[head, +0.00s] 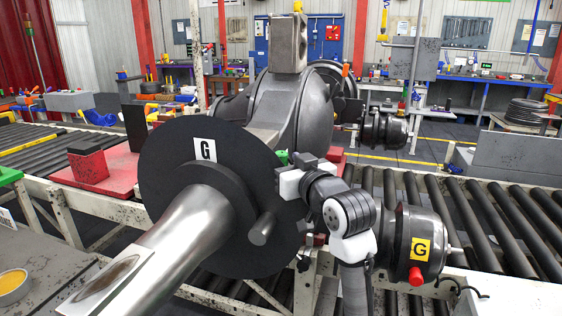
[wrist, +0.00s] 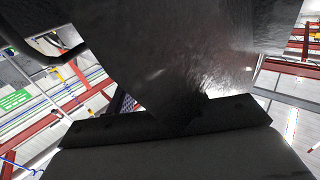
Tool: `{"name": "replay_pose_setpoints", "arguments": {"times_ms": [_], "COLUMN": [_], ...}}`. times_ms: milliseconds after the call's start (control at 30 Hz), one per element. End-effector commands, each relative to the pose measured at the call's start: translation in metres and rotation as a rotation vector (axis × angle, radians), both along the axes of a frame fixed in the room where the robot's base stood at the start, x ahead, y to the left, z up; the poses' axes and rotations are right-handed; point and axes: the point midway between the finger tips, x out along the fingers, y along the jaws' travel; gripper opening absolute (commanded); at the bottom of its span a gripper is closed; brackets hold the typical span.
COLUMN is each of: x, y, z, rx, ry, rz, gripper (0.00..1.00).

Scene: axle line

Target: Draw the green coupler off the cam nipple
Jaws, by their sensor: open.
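A small green piece (head: 281,157), which looks like the coupler, shows in the head view behind the upper right edge of the black disc. The cam nipple cannot be made out. My gripper (head: 287,172) is open at the disc's right edge, close below the green piece. Its fingertips are largely hidden, and I cannot tell whether it touches anything. In the wrist view a dark scuffed surface (wrist: 185,60) fills the middle, close to the camera. No green coupler can be picked out there.
The black disc (head: 185,165) marked G and its shiny axle tube (head: 165,245) stand left of my arm. A grey chamber (head: 400,235) with a yellow G label and red plug (head: 416,276) stands right. The grey axle housing (head: 290,105) rises behind. Rollers (head: 485,225) extend right.

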Motion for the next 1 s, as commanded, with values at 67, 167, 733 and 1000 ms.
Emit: {"name": "replay_pose_setpoints", "arguments": {"times_ms": [67,167,733,1000], "x": [0.009,0.024,0.045,0.045], "y": [0.004,0.010,0.020,0.020], "z": [0.003,0.005,0.001,0.001], "rx": [0.000,0.001,0.000,0.000], "ry": [0.004,0.005,0.001,0.001], "rz": [0.001,0.001,0.000,0.000], "gripper": [0.54,0.54,0.39,0.04]}}
